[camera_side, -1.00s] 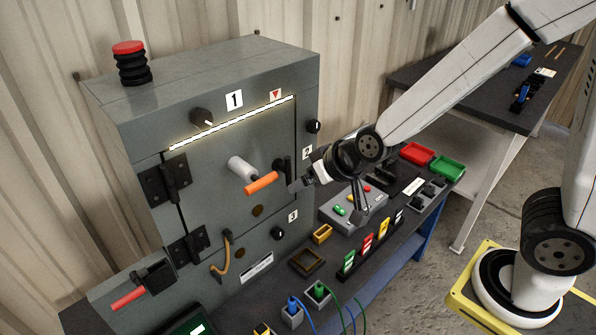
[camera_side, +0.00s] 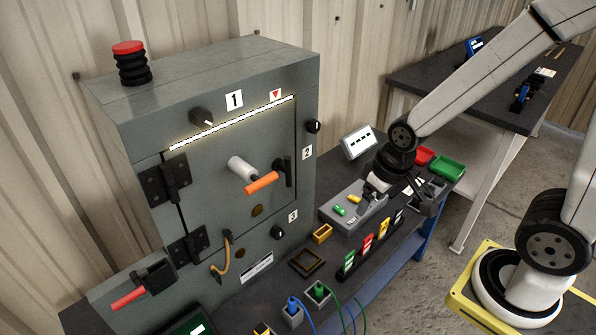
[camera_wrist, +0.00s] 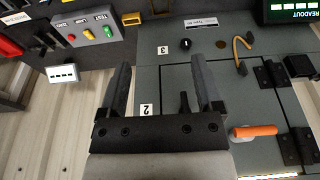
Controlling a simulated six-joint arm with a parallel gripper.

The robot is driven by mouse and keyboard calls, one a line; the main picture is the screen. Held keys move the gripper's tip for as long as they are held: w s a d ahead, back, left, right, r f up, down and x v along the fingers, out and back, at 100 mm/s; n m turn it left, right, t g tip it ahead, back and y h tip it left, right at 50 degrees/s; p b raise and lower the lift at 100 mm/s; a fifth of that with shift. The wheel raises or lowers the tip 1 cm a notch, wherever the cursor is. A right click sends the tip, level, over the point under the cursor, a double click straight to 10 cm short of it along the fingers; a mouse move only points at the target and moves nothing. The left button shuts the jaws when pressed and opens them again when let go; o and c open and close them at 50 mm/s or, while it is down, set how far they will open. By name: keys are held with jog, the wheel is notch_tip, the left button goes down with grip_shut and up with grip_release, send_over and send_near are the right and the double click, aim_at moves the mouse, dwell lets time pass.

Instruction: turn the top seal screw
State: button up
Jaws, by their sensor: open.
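The grey enclosure (camera_side: 215,220) stands at the left in the side view, its door shut. A round dark knob with a pale mark (camera_side: 201,117) sits at the top of its front, left of label 1. Smaller dark knobs sit near label 2 (camera_side: 313,127) and label 3 (camera_side: 277,233); the one by label 3 also shows in the wrist view (camera_wrist: 185,44). I see the top knob only from the side. My gripper (camera_side: 425,198) is right of the enclosure, over the bench's right part, touching no knob. Its fingers (camera_wrist: 160,75) are apart and empty in the wrist view.
An orange-ended handle (camera_side: 262,182) juts from the door. A button box (camera_side: 352,212), small display box (camera_side: 358,142) and red and green trays (camera_side: 448,168) are on the bench near my gripper. A red-topped stack (camera_side: 130,62) stands on the enclosure. Space before the top knob is clear.

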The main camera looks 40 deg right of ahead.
jog(key=shift+w, duration=0.15)
jog(key=t, duration=1.5)
send_near(205, 122)
jog(key=shift+w+f, duration=0.15)
jog(key=shift+w, duration=0.85)
jog(key=shift+w, duration=0.1)
jog(key=shift+w, duration=3.8)
jog(key=shift+c, duration=0.3)
grip_shut()
